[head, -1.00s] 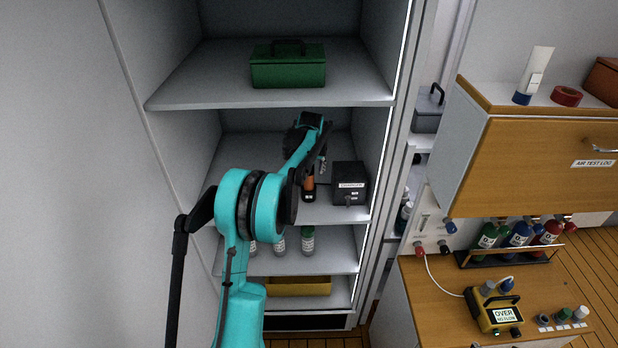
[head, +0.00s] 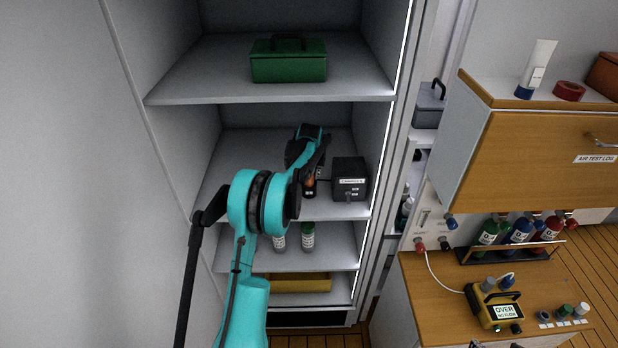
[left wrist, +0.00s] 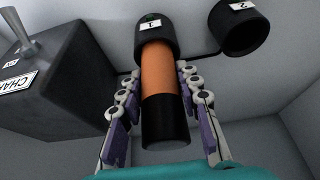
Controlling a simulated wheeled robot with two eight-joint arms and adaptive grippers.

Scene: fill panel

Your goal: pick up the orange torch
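The orange torch (left wrist: 157,78) has an orange body with a black head and a black end. In the left wrist view it sits in a black holder marked 1 (left wrist: 152,25). My left gripper (left wrist: 160,110) has its fingers apart, one on each side of the torch, with narrow gaps visible. In the head view the torch (head: 310,182) is mostly hidden behind my left gripper (head: 312,172) on the middle shelf. My right gripper is in neither view.
The dark charger box (head: 349,180) stands just right of the torch. An empty holder marked 2 (left wrist: 239,26) is beside the torch's holder. A green toolbox (head: 288,62) is on the shelf above, and bottles (head: 308,238) stand below.

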